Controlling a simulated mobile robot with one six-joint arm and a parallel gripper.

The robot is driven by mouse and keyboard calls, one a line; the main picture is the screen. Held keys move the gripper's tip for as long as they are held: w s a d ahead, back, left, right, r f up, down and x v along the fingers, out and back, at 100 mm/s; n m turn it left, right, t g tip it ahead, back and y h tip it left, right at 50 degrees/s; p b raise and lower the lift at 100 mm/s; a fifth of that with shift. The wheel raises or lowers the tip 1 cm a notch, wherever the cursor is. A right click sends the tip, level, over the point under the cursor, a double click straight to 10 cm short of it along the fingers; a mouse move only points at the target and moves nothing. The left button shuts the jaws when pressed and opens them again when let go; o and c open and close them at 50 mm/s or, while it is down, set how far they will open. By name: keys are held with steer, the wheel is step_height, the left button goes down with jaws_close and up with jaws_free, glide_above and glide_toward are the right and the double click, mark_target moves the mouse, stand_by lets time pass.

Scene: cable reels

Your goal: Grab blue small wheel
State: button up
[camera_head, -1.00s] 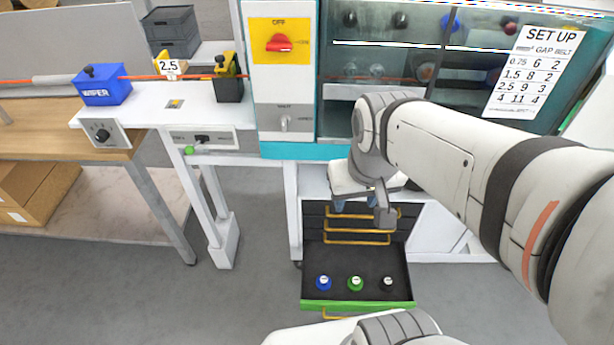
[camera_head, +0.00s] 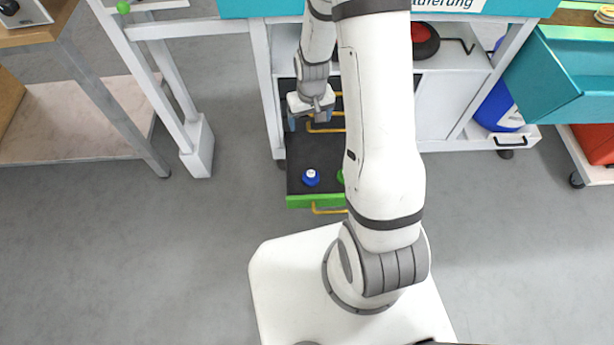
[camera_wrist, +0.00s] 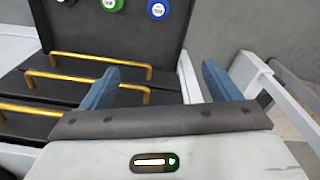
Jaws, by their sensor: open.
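The small blue wheel (camera_head: 311,178) lies in the open drawer (camera_head: 296,158), near its green front, in the head view. It also shows at the top edge of the wrist view (camera_wrist: 158,9). A green wheel (camera_wrist: 112,4) sits beside it, and in the head view it is mostly hidden behind my arm. A black wheel shows only at the top edge of the wrist view. My gripper (camera_wrist: 165,85) is open and empty, with two blue fingers apart. In the head view it is over the back of the drawer unit, behind the blue wheel and apart from it.
Yellow drawer handles (camera_wrist: 85,78) lie close to my fingers. White frame legs (camera_head: 265,90) stand left of the drawer. A blue canister (camera_head: 498,108) stands right, under the bench. The floor (camera_head: 200,240) in front is clear.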

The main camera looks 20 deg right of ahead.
mark_target(311, 173)
steer(key=shift+g, duration=0.4)
steer(key=f+b, duration=0.2)
steer(key=f, duration=0.7)
steer(key=f+b, duration=0.2)
steer(key=f, duration=0.7)
steer(key=s+f+b, duration=0.1)
steer(key=f+b, duration=0.2)
steer(key=f, duration=0.6)
steer(key=f+b, duration=0.1)
steer(key=f, duration=0.1)
steer(key=f+b, duration=0.1)
steer(key=f, duration=0.2)
steer(key=shift+w+d+f+b, duration=0.2)
steer(key=shift+b, duration=0.15)
steer(key=shift+r, duration=0.1)
steer(key=shift+c, duration=0.5)
steer(key=c, duration=1)
